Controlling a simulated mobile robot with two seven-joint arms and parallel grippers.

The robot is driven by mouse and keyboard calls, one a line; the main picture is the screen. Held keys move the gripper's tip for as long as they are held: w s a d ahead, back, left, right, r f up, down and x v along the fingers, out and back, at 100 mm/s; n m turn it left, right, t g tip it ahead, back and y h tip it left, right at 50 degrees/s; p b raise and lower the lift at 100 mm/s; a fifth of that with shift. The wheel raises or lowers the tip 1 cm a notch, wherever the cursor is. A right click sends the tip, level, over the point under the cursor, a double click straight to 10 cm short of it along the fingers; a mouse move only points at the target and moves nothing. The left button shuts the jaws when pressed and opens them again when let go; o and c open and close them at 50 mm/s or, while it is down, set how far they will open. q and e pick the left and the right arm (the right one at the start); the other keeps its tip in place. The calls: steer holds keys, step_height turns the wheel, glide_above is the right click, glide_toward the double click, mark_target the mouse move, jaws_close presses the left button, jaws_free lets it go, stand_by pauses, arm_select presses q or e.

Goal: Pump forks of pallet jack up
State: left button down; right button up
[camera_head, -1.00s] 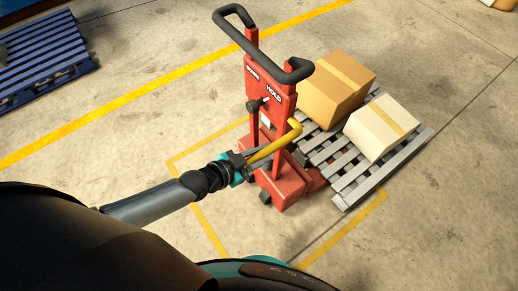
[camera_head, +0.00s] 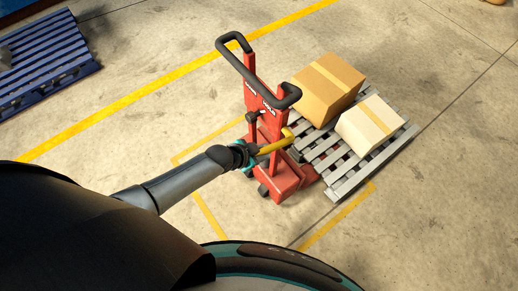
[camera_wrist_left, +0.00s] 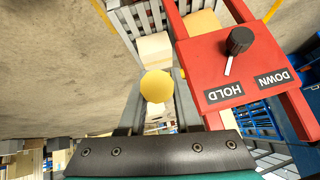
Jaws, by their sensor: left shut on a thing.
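The red pallet jack (camera_head: 285,178) stands on the concrete with its black loop handle (camera_head: 244,68) on top. A yellow pump lever (camera_head: 277,146) sticks out from its front. My left gripper (camera_head: 258,150) is shut on the lever's free end. In the left wrist view the round yellow lever end (camera_wrist_left: 157,86) sits between the two grey fingers. A black knob (camera_wrist_left: 239,41) on the red panel has its white pointer towards HOLD. The forks are mostly hidden under the grey pallet (camera_head: 352,180). My right gripper is out of view.
The pallet carries a brown box (camera_head: 327,90) and a paler box (camera_head: 370,126). A blue pallet (camera_head: 40,62) lies at the upper left. Yellow lines (camera_head: 180,74) mark the floor, which is otherwise clear around the jack.

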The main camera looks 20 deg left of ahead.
arm_select(q)
steer(key=shift+w+d+r+g+y+p, duration=0.15)
steer(key=shift+r+g+y+p, duration=0.15)
steer(key=shift+p, duration=0.2)
steer(key=shift+w+d+r+g+y+p, duration=0.1)
steer(key=shift+w+r+g+p, duration=0.1)
steer(key=shift+r+p, duration=0.25)
steer(key=c, duration=0.6)
jaws_free()
steer(key=shift+s, duration=0.1)
steer(key=shift+a, duration=0.1)
steer(key=p+v, duration=0.4)
steer(key=v, duration=1.1)
steer(key=shift+a, duration=0.1)
